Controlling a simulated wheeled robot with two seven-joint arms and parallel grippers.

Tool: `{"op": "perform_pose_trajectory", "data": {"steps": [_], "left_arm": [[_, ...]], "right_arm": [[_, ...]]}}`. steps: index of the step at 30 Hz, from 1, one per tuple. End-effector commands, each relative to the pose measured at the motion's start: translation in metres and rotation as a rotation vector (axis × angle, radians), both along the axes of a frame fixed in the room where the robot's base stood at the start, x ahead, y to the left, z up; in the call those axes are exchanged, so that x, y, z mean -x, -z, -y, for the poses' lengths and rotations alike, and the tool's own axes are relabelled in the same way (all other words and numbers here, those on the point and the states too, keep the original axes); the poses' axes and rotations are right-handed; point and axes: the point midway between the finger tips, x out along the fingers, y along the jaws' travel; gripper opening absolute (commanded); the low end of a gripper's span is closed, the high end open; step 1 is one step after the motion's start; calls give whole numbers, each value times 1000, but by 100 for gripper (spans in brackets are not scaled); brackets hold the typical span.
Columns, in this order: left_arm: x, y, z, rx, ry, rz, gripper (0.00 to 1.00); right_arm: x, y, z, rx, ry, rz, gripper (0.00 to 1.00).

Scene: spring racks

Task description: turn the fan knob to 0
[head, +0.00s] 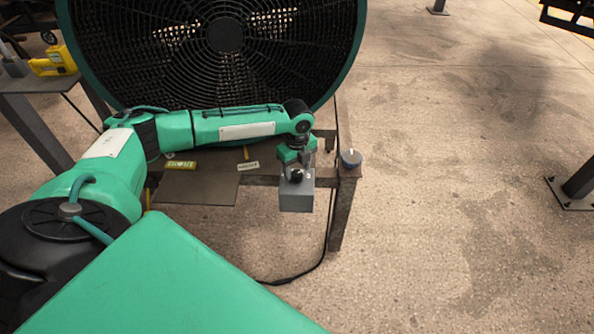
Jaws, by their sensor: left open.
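The large round fan (225,70) with a black grille and green rim stands at the back. A grey box (297,200) sits at the front edge of the fan's stand, with a small dark round knob (296,175) on it. My left arm reaches across from the left, and its gripper (297,169) points down at the knob. The gripper is open, with its fingers close around or beside the knob; I cannot tell whether they touch. The knob's markings and setting are too small to read. My right gripper is not in view.
The metal stand (345,190) has a short grey round piece (350,159) at its right corner. A dark cable (300,277) hangs below. A yellow tool (53,62) lies on a table at far left. The concrete floor on the right is mostly clear.

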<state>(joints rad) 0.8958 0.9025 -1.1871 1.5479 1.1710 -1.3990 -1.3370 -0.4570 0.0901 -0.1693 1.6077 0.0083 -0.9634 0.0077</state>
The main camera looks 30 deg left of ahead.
Motion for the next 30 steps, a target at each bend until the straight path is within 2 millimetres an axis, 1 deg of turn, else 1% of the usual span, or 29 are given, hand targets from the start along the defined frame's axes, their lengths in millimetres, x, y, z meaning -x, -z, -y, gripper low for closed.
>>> {"op": "perform_pose_trajectory", "data": {"steps": [1,4,13,14,15,20,21,28,30], "left_arm": [[0,5,0,0,0,0,56],[0,10,0,0,0,0,56],[0,13,0,0,0,1,56],[0,13,0,0,0,1,52],[0,13,0,0,0,1,44],[0,12,0,0,0,0,12],[0,12,0,0,0,0,11],[0,12,0,0,-9,0,11],[0,11,0,0,-19,-1,11]], "right_arm": [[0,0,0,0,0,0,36],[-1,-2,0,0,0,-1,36],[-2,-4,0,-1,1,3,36],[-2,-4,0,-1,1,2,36],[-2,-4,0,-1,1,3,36],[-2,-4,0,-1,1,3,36],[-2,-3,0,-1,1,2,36],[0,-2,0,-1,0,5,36],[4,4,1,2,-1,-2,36]]}}
